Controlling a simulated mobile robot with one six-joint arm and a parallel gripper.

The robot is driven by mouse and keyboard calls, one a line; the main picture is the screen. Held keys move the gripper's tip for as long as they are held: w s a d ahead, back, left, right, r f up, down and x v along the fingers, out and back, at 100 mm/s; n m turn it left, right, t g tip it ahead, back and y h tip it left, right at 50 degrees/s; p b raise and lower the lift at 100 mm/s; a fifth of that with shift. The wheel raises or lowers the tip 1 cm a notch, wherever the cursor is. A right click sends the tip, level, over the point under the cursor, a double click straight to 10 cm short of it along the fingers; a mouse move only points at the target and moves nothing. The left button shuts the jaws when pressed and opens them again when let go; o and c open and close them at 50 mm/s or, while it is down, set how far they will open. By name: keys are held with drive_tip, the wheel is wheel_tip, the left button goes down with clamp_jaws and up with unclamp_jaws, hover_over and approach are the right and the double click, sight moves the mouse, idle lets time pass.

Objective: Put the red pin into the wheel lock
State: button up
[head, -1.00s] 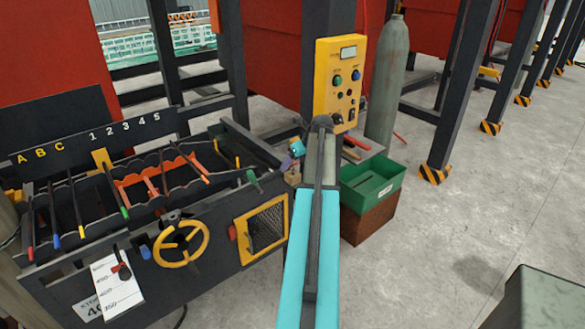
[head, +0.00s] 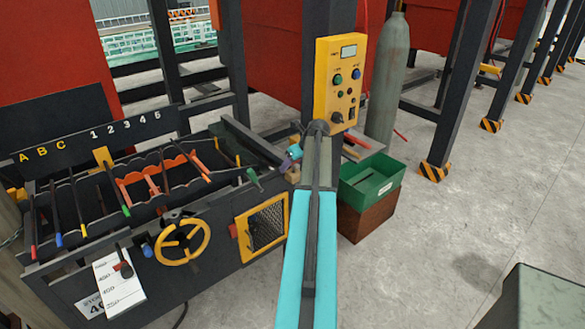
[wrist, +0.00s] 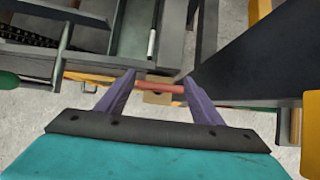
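In the wrist view my gripper (wrist: 158,84) has two purple fingers with a clear gap between their tips. A short red bar (wrist: 160,88), possibly the red pin, spans that gap. Whether the fingers press on its ends cannot be told. A tan block (wrist: 157,98) with a dark spot is just beyond the bar. In the head view my gripper (head: 291,155) is small, near the machine's right end, largely behind my own arm. The yellow wheel (head: 183,241) is on the machine front, left of and below the gripper. A dark bracket (head: 173,216), perhaps its lock, sits above it.
A yellow control box (head: 340,80) stands on a dark post right of the gripper. A green bin (head: 371,182) sits on a brown box (head: 368,218). Rods and orange bars (head: 155,180) lie in the machine's trough. Open floor is at the right.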

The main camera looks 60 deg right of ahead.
drive_tip(key=c, duration=0.8)
drive_tip(key=shift+r, duration=0.15)
drive_tip(key=shift+r+b, duration=0.7)
drive_tip(key=shift+r, duration=0.65)
drive_tip(key=shift+s+r, duration=0.1)
drive_tip(key=shift+r, duration=0.2)
drive_tip(key=s+a+r+b, duration=0.1)
drive_tip(key=s+a+b, duration=0.2)
drive_tip(key=s+a, duration=0.8)
drive_tip(key=shift+s+r+b, duration=0.2)
drive_tip(key=shift+s+b, duration=0.1)
drive_tip(key=shift+s+d, duration=0.1)
drive_tip(key=shift+s, duration=0.05)
